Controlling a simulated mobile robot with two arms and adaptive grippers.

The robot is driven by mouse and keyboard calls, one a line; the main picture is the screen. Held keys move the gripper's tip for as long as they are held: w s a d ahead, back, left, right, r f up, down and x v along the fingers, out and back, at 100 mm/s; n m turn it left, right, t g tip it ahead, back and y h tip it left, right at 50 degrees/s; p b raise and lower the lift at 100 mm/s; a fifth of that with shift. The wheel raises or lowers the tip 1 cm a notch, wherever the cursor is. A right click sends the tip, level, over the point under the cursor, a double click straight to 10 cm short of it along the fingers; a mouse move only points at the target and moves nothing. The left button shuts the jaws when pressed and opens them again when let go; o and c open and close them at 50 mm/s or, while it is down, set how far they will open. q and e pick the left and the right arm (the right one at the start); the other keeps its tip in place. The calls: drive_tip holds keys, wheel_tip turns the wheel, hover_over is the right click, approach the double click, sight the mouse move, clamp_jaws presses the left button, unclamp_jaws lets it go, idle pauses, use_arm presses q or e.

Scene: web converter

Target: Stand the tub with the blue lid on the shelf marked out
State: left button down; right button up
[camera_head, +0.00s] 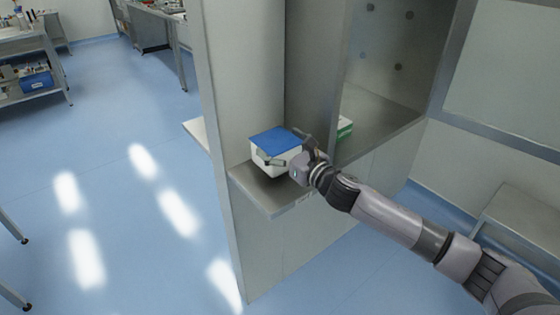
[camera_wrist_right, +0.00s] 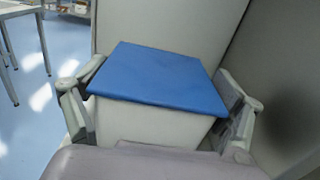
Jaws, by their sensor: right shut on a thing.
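The white tub with the blue lid (camera_head: 275,140) is at the small metal shelf (camera_head: 272,205) that juts from the cabinet front. The tub is upright with its lid on; I cannot tell whether its base touches the shelf. My right gripper (camera_head: 290,157) is shut on the tub, with fingers on two opposite sides. In the right wrist view the blue lid (camera_wrist_right: 160,78) fills the middle, between the fingers of the right gripper (camera_wrist_right: 160,112). Any marking on the shelf's front edge is too small to read. My left gripper is not in view.
A green and white box (camera_head: 344,127) stands inside the cabinet opening, right of the tub, partly hidden by a panel. A tall cabinet side panel (camera_head: 215,130) rises left of the shelf. Another ledge (camera_head: 197,133) juts out beyond it. Blue floor to the left is open.

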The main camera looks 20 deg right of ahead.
drive_tip(key=shift+f+b, duration=0.3)
drive_tip(key=shift+f, duration=1.75)
drive_tip(key=o, duration=1)
drive_tip(key=shift+f, duration=0.1)
drive_tip(key=b+v, duration=0.2)
drive_tip(key=v, duration=1)
